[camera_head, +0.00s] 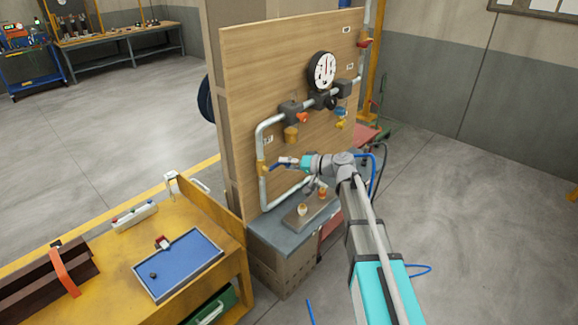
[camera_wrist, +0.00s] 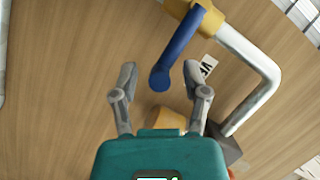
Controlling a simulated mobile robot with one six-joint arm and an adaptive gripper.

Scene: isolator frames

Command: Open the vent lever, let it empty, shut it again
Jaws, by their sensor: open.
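The blue vent lever (camera_wrist: 178,50) shows in the wrist view, fixed at its upper end to a yellow valve body (camera_wrist: 190,10) on a pale pipe. Its rounded free end points down and lies between my two fingertips in the picture. My gripper (camera_wrist: 162,80) is open, with one finger on each side of that end, and I see no contact. How deep the lever sits between the fingers is unclear. In the head view, my gripper (camera_head: 287,161) is at the lower left of the panel by the yellow valve (camera_head: 262,168), partly covering the lever.
The wooden panel (camera_head: 240,80) carries pipes (camera_head: 262,135), a round gauge (camera_head: 322,70), an orange knob (camera_head: 302,117) and another blue handle (camera_head: 341,111). A grey bench (camera_head: 265,232) stands below. A yellow workbench (camera_head: 110,260) with a blue tray (camera_head: 205,240) is at left. Floor is clear at right.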

